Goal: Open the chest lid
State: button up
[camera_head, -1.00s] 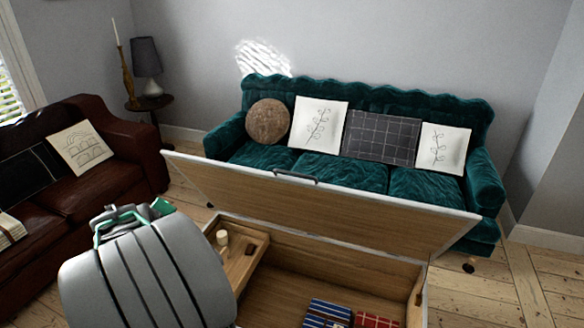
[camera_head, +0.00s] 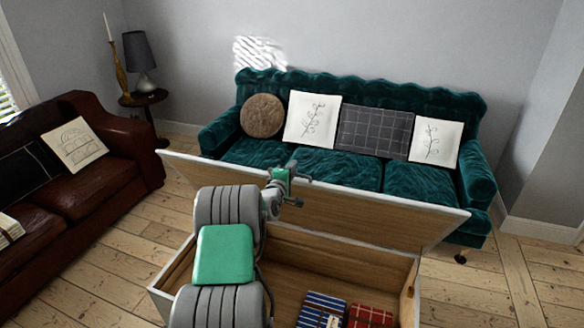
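The chest (camera_head: 388,257) stands open in front of me in the head view. Its lid (camera_head: 345,205) is raised and leans back toward the green sofa, with its wooden inner face toward me. My arm reaches over the left part of the chest. My gripper (camera_head: 297,186) is at the lid's upper edge, near the middle. The handle there is hidden behind it, and I cannot tell whether the gripper touches the lid. The fingers are too small to read as open or shut.
Inside the chest lie a blue striped item (camera_head: 322,310) and a red plaid item (camera_head: 371,316). The green sofa (camera_head: 305,172) stands close behind the lid. A brown leather sofa (camera_head: 120,165) is at left. Bare floor (camera_head: 500,285) lies to the right.

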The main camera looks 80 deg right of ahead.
jog(key=shift+c, duration=0.6)
grip_shut()
dwell(0.8)
